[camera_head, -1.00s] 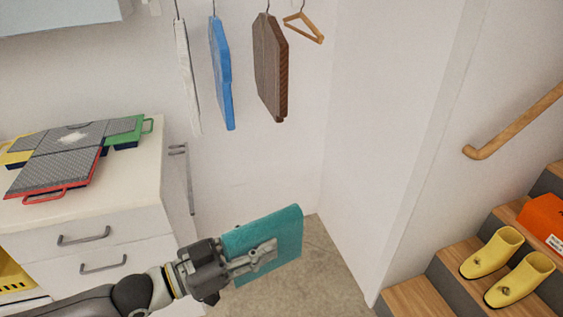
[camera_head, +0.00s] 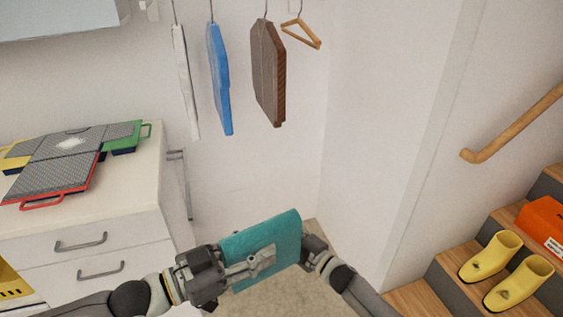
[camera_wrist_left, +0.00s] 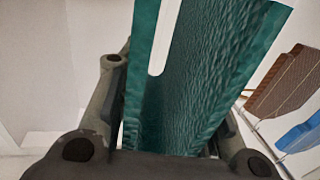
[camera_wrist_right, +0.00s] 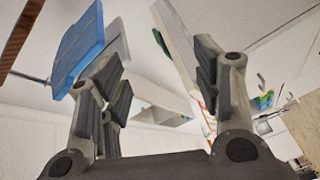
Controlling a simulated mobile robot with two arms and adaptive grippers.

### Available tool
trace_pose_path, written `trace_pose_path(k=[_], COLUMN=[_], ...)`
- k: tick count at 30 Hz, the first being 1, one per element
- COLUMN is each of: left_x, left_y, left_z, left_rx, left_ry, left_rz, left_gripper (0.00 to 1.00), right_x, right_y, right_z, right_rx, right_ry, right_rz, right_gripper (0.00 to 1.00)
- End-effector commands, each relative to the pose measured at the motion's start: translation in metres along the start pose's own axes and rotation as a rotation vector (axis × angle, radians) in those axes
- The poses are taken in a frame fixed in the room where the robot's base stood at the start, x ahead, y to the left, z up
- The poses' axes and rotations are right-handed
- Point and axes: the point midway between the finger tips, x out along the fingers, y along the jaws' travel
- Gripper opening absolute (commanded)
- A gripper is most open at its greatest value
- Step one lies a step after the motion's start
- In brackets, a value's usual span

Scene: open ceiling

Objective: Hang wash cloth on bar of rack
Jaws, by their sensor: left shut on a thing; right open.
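The teal wash cloth (camera_head: 285,232) is folded, with its two layers a little apart in the left wrist view (camera_wrist_left: 215,75). My left gripper (camera_head: 255,264) is shut on it and holds it up in front of the wall corner. My right gripper (camera_head: 310,252) is at the cloth's right edge; whether they touch I cannot tell. In the right wrist view its fingers (camera_wrist_right: 160,85) are open, with no cloth seen between them. A thin metal bar frame (camera_head: 185,185), likely the rack, is on the cabinet's right side, left of the cloth.
A white cabinet (camera_head: 135,215) with drawers stands at left, carrying coloured boards (camera_head: 68,163). White, blue (camera_head: 220,82) and brown (camera_head: 268,75) boards and a wooden hanger (camera_head: 301,35) hang above. Stairs with yellow boots (camera_head: 518,285), an orange box (camera_head: 543,225) and a handrail (camera_head: 515,125) are at right.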

Motion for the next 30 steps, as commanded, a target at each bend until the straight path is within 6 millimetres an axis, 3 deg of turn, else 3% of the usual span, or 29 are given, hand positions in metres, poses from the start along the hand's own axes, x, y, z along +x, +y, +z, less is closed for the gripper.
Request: trace_pose_path(k=[1, 6, 13, 18, 21, 25, 30], left_x=[0.0, 0.0, 0.0, 0.0, 0.0, 0.0, 0.0], left_y=[0.0, 0.0, 0.0, 0.0, 0.0, 0.0, 0.0], left_z=[0.0, 0.0, 0.0, 0.0, 0.0, 0.0, 0.0], left_rx=[0.0, 0.0, 0.0, 0.0, 0.0, 0.0, 0.0], left_ry=[0.001, 0.001, 0.001, 0.001, 0.001, 0.001, 0.001], left_rz=[0.0, 0.0, 0.0, 0.0, 0.0, 0.0, 0.0], left_gripper=[0.1, 0.1, 0.1, 0.1, 0.1, 0.1, 0.1], right_x=[0.014, 0.042, 0.049, 0.03, 0.013, -0.012, -0.047], right_y=[0.027, 0.096, 0.172, 0.2, 0.209, 0.215, 0.223], right_z=[-0.019, -0.087, -0.198, -0.265, -0.294, -0.318, -0.327], right_rx=[-0.071, -0.321, -0.736, -1.056, -1.241, -1.475, -1.764], right_ry=[0.07, 0.31, 0.685, 0.963, 1.122, 1.324, 1.578], right_rz=[0.023, 0.08, 0.148, 0.166, 0.159, 0.125, 0.033], right_gripper=[0.59, 0.59, 0.59, 0.59, 0.59, 0.59, 0.59])
